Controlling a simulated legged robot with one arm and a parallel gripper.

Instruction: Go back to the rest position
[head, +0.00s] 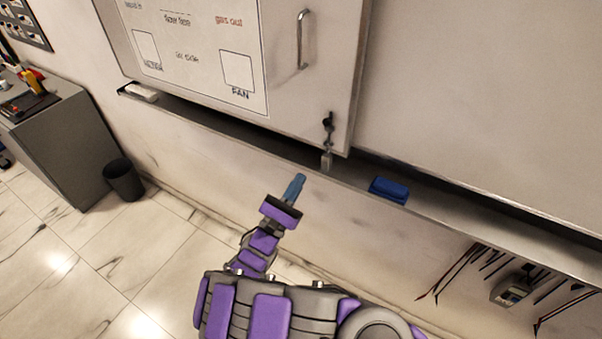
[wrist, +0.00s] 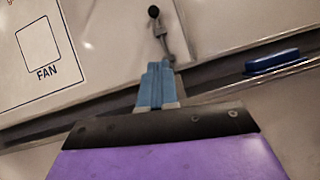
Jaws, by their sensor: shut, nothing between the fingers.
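My gripper (head: 294,187) has blue fingers, shut with nothing between them, at the end of my purple and grey arm. In the head view it is in front of the wall, below the ledge and to the lower left of a hanging key and tag (head: 327,150). In the wrist view the blue fingers (wrist: 157,84) point up toward the key and tag (wrist: 162,38), which hang from the cabinet's lock. I cannot tell how far the fingertips are from the tag.
A white cabinet door (head: 285,95) with a handle (head: 301,40) stands above a long ledge (head: 235,140). A blue block (head: 389,190) lies on the ledge to the right. Cables and a meter (head: 513,290) hang lower right. A bin (head: 124,180) and grey desk (head: 65,140) stand left; the tiled floor between is clear.

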